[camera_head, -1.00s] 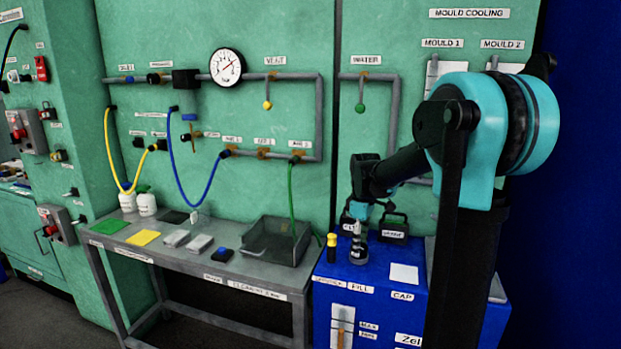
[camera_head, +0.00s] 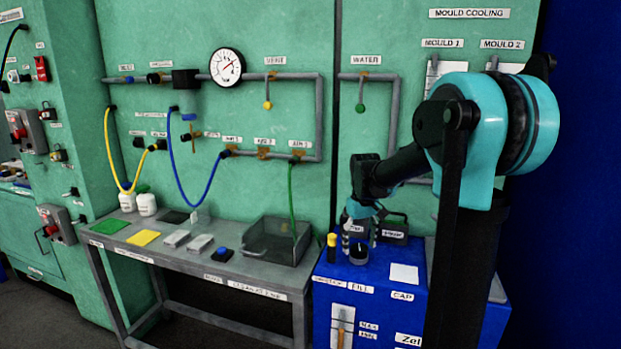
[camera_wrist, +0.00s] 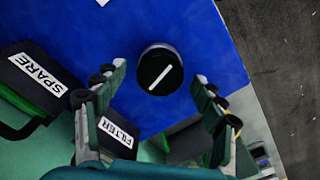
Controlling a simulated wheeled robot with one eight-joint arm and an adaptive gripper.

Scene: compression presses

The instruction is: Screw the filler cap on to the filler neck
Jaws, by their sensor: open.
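The dark round filler cap (camera_head: 358,254) sits on top of the blue cabinet, behind the FILL label. The wrist view shows the cap (camera_wrist: 160,71) from above, with a white line across its top. The filler neck is hidden; I cannot tell how the cap is seated on it. My gripper (camera_head: 359,240) is just above the cap, pointing down. In the wrist view my gripper (camera_wrist: 160,75) is open, with a finger on each side of the cap and gaps between.
A yellow-and-black screwdriver-like item (camera_head: 331,247) stands left of the cap. A white pad (camera_head: 404,274) lies by the CAP label. Dark handled boxes marked SPARE (camera_wrist: 35,80) and FILTER (camera_wrist: 112,130) stand behind. A grey table with a dark tray (camera_head: 275,243) is left.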

